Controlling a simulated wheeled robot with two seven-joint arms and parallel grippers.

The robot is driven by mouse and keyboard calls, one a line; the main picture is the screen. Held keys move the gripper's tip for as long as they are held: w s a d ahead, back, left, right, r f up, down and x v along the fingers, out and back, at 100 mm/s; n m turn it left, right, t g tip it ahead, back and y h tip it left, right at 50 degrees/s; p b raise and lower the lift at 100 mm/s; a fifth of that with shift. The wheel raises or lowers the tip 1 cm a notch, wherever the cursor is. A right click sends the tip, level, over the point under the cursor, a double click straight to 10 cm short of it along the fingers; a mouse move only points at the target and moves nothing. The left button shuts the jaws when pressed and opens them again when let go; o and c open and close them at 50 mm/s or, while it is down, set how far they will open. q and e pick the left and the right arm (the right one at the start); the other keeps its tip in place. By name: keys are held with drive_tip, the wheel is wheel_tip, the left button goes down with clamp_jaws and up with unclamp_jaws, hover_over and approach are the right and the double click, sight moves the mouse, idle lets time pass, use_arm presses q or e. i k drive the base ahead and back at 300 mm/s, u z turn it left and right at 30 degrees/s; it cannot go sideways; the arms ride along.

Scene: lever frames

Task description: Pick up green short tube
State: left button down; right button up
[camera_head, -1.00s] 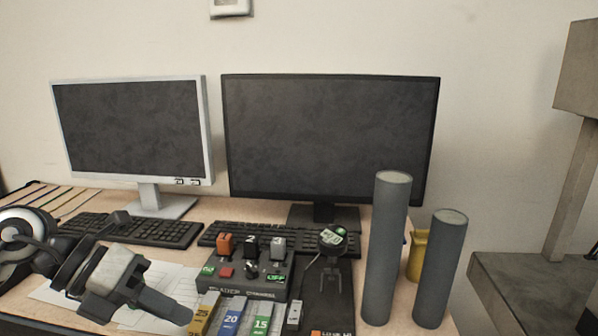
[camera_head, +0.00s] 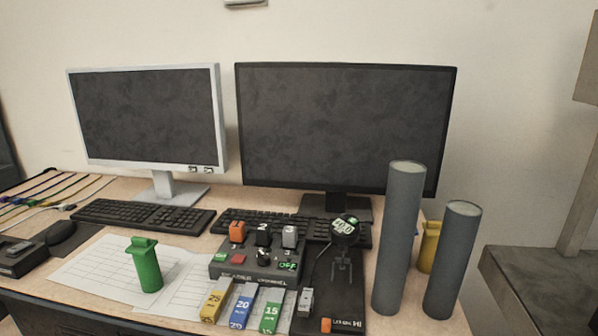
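A green short tube (camera_head: 146,267) with a flanged cap stands slightly tilted on the white papers at the left front of the desk. Neither of my grippers shows in the head view now, so I cannot see either one relative to the tube.
Two monitors (camera_head: 345,128) and keyboards (camera_head: 145,216) stand behind. A lever control box (camera_head: 262,262) sits right of the papers (camera_head: 95,262). Two tall grey cylinders (camera_head: 400,240) and a yellow tube (camera_head: 429,248) stand at the right. A black device (camera_head: 20,258) lies far left.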

sight(148, 270)
drive_tip(key=z, duration=0.85)
drive_tip(key=i, duration=0.15)
drive_tip(key=u, duration=2.35)
